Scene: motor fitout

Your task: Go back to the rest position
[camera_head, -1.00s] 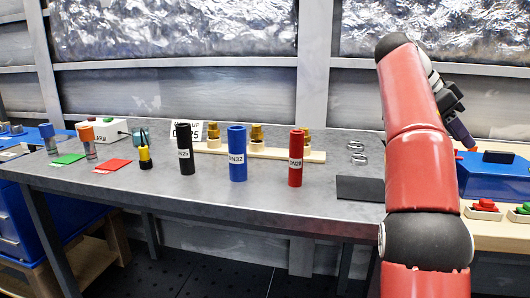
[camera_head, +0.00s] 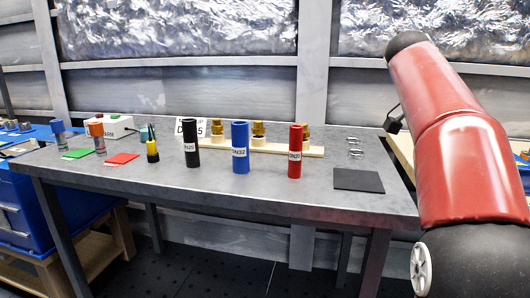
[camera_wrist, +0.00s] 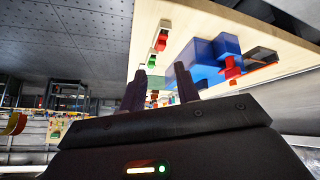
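My gripper (camera_wrist: 161,86) shows in the wrist view with its two dark fingers apart and nothing held between them. It is open, and past its fingertips lies a pale wooden bench top (camera_wrist: 178,22) carrying a blue box (camera_wrist: 205,60). In the head view my red arm (camera_head: 445,125) rises along the right side. Its far end is mostly hidden behind its own links, with only a dark part showing left of the arm.
A grey table (camera_head: 250,195) holds black (camera_head: 191,150), blue (camera_head: 240,155) and red (camera_head: 295,160) cylinders, a wooden strip with brass fittings (camera_head: 312,149), and a black mat (camera_head: 358,180). Blue bins (camera_head: 45,205) stand at left. The table's front edge is clear.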

